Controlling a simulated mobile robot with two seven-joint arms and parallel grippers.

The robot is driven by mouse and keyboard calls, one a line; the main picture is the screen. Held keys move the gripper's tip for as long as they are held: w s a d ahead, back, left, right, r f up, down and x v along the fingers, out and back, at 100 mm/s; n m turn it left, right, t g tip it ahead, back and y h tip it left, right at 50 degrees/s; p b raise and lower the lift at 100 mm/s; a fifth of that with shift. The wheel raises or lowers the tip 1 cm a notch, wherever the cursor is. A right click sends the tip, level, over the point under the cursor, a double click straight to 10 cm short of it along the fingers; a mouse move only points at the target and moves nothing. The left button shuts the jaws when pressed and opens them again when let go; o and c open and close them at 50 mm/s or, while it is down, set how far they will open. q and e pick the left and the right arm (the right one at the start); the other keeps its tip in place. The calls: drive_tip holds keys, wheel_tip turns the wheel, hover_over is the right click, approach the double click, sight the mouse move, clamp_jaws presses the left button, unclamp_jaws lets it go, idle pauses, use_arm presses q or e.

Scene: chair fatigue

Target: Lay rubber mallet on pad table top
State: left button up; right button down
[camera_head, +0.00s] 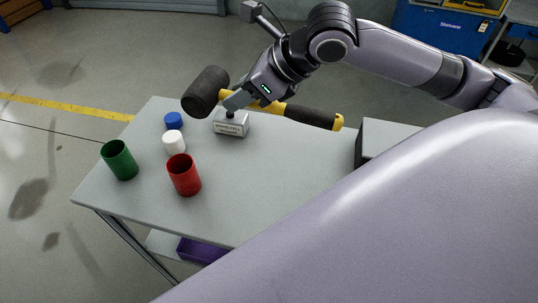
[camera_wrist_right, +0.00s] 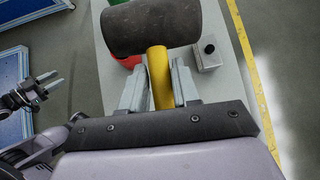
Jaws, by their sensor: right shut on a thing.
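The rubber mallet has a black head (camera_head: 206,91) and a yellow handle with a black grip (camera_head: 310,116). My right gripper (camera_head: 238,99) is shut on the yellow shaft close to the head and holds the mallet above the far edge of the grey table top (camera_head: 255,178). In the right wrist view the yellow shaft (camera_wrist_right: 160,78) runs between the two fingers, with the head (camera_wrist_right: 152,27) beyond them. My left gripper (camera_wrist_right: 50,80) shows small at the left of that view, its fingers apart and empty.
On the table stand a green cup (camera_head: 119,160), a red cup (camera_head: 184,175), a white cylinder (camera_head: 174,142), a blue cylinder (camera_head: 173,121) and a labelled grey block (camera_head: 231,124) with a black knob. A grey box (camera_head: 387,136) stands at the right. The table's middle is clear.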

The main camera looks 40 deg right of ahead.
drive_tip(key=shift+r, duration=0.5)
wheel_tip(320, 180, down, 15)
drive_tip(key=shift+r+b, duration=0.15)
drive_tip(key=shift+b, duration=0.85)
drive_tip(key=shift+w+f, duration=0.1)
drive_tip(key=shift+f, duration=2.4)
drive_tip(key=shift+n, duration=0.3)
drive_tip(key=c, duration=0.8)
unclamp_jaws()
drive_tip(key=shift+f, duration=0.1)
drive_tip(key=v, duration=1.2)
drive_tip(key=shift+d, duration=0.15)
drive_tip(key=shift+w, duration=0.1)
